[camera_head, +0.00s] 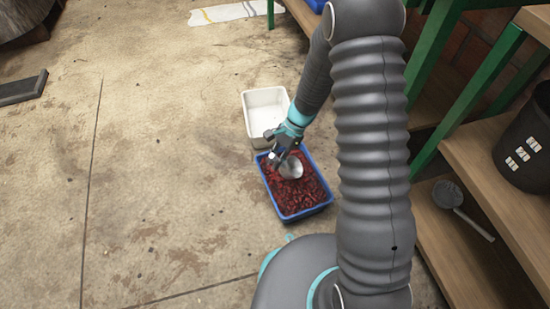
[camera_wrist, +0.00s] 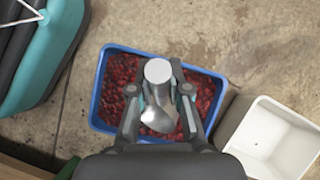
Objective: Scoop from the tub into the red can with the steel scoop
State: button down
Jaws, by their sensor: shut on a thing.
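A blue tub (camera_head: 328,200) full of dark red cherries stands on the floor. It also shows in the wrist view (camera_wrist: 103,88). My gripper (camera_head: 280,154) is over the tub's far part, shut on the steel scoop (camera_head: 291,168). In the wrist view the scoop's round handle end (camera_wrist: 158,71) shows between my fingers (camera_wrist: 160,92), and its shiny bowl (camera_wrist: 158,119) is below, over the cherries. No cherries show in the bowl. I cannot tell whether the bowl touches the cherries. I see no red can in either view.
An empty white tub (camera_head: 249,108) stands just beyond the blue one. At the right are wooden shelves (camera_head: 480,160) on green legs, with a dark bucket (camera_head: 527,145) and a dark ladle-like scoop (camera_head: 447,195).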

notch_tip(320, 180, down, 8)
jog(key=b, duration=0.4)
dwell(0.4)
jog(key=shift+r, duration=0.1)
jog(key=shift+r, duration=0.1)
dwell(1.1)
